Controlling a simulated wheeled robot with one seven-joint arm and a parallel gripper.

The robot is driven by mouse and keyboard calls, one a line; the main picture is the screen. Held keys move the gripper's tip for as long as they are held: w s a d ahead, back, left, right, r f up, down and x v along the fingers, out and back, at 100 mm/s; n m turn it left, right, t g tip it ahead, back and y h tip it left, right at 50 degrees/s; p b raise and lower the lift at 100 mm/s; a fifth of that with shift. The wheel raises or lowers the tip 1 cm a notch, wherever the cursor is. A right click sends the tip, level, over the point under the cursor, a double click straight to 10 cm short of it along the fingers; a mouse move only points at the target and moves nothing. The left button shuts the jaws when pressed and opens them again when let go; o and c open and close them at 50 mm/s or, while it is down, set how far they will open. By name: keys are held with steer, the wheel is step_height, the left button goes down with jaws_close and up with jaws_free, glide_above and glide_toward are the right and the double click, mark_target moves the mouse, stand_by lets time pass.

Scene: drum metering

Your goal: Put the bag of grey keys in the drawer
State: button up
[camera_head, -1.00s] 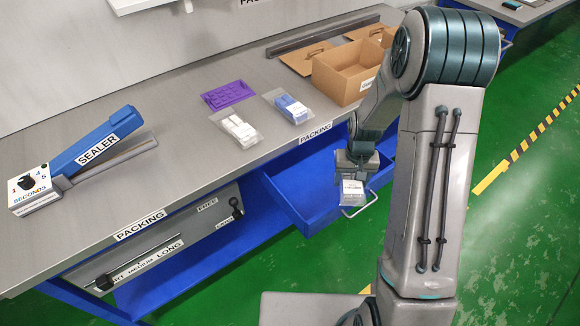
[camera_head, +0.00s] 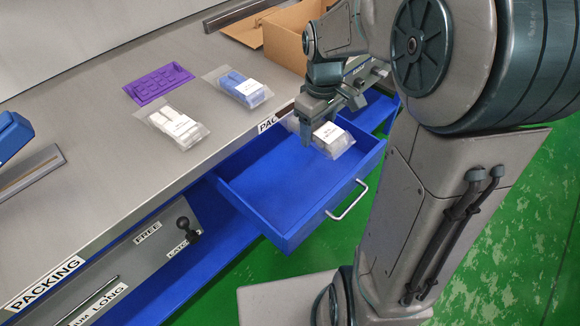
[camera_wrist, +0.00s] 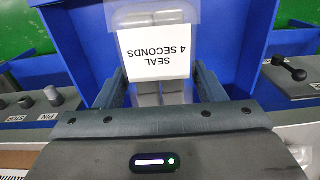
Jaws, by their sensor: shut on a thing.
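The bag of grey keys (camera_head: 334,139) is a clear bag with a white label, held at my gripper (camera_head: 322,122). In the wrist view the bag (camera_wrist: 157,50) sits between the fingers; its label reads "SEAL 4 SECONDS" and grey pieces show below it. My gripper (camera_wrist: 160,95) is shut on the bag. In the head view the bag appears over the back right part of the open blue drawer (camera_head: 290,232). Its exact height above the drawer floor I cannot tell. The visible drawer floor is bare.
On the bench lie a bag of white keys (camera_head: 172,124), a bag of blue keys (camera_head: 238,88) and a purple tray (camera_head: 158,84). An open cardboard box (camera_head: 289,38) stands behind my arm. A latch knob (camera_head: 188,229) sits left of the drawer.

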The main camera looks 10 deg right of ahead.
mark_target(312, 182)
step_height(312, 182, down, 18)
steer(key=b, duration=0.3)
steer(key=shift+a+r, duration=0.1)
steer(key=shift+f+b, duration=0.2)
steer(key=shift+b, duration=0.2)
steer(key=o, duration=1.1)
steer(key=shift+r, duration=0.1)
